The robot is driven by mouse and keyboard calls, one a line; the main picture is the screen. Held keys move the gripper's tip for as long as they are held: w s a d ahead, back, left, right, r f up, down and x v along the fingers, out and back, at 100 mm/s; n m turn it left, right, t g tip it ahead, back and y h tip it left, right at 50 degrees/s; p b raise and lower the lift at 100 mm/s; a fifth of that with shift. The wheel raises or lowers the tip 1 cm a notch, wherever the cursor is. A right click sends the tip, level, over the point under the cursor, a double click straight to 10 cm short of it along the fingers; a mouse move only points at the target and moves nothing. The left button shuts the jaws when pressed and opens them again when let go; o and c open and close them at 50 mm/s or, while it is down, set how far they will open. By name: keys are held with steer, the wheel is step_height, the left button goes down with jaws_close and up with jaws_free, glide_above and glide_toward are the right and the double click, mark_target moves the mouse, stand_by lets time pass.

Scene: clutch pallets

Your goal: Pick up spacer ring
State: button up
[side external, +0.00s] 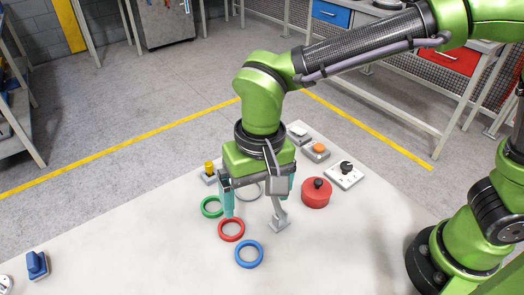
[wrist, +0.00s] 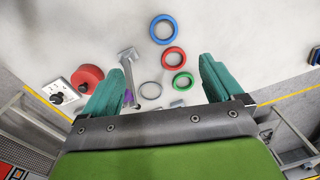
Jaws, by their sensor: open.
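Several rings lie flat on the pale table. Which one is the spacer ring, I cannot tell by looks alone. My gripper (side external: 255,212) points down, open and empty, above the table. In the wrist view, the grey and green rings (wrist: 174,81) appear between its teal fingers (wrist: 159,80).
A grey metal tool-like part (side external: 280,226) lies close to the right finger. A red round part with a black knob (side external: 315,195), a white plate with a black knob (side external: 343,181) and an orange-button box (side external: 317,155) stand right. The table's front middle is clear.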

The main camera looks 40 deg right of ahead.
steer(key=w+a+m, duration=0.1)
steer(key=a+m, duration=0.1)
steer(key=m, duration=0.1)
glide_above(249, 255)
steer(key=shift+h, duration=0.3)
steer(key=f, duration=1.1)
steer(key=shift+w, duration=0.2)
steer(key=shift+s+f, duration=0.15)
steer(key=shift+f, duration=1.2)
steer(key=shift+s+f, duration=0.1)
steer(key=shift+f, duration=1.25)
steer(key=c, duration=1.1)
